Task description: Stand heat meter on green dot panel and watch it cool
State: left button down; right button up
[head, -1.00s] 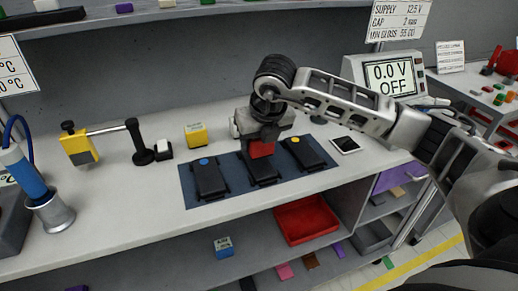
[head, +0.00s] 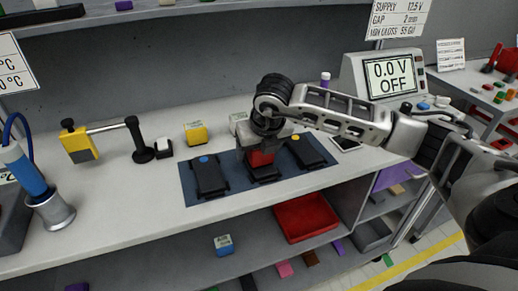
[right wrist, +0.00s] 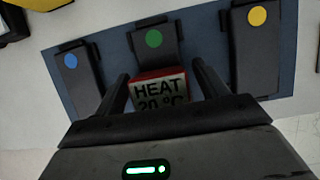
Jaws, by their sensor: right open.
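The heat meter (right wrist: 160,90), a red block with a pale face reading "HEAT 20 °C", appears upright on the green dot panel (right wrist: 153,42). It also shows red in the head view (head: 260,159). The panel is the middle of three dark panels; its green dot is uncovered in the right wrist view and hidden in the head view. My right gripper (right wrist: 160,85) is open, with one finger on each side of the meter. In the head view my right gripper (head: 262,148) covers the meter's top. My left gripper is not in view.
The blue dot panel (head: 209,178) and yellow dot panel (head: 306,152) flank the middle one on a blue mat (head: 234,192). A yellow block (head: 196,133) and a white block (head: 238,121) stand behind. A display (head: 390,76) reads "0.0 V OFF".

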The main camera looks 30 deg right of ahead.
jog(key=shift+r, duration=0.5)
jog(key=v, duration=1.1)
jog(key=shift+s, duration=0.25)
jog(key=shift+s, duration=0.1)
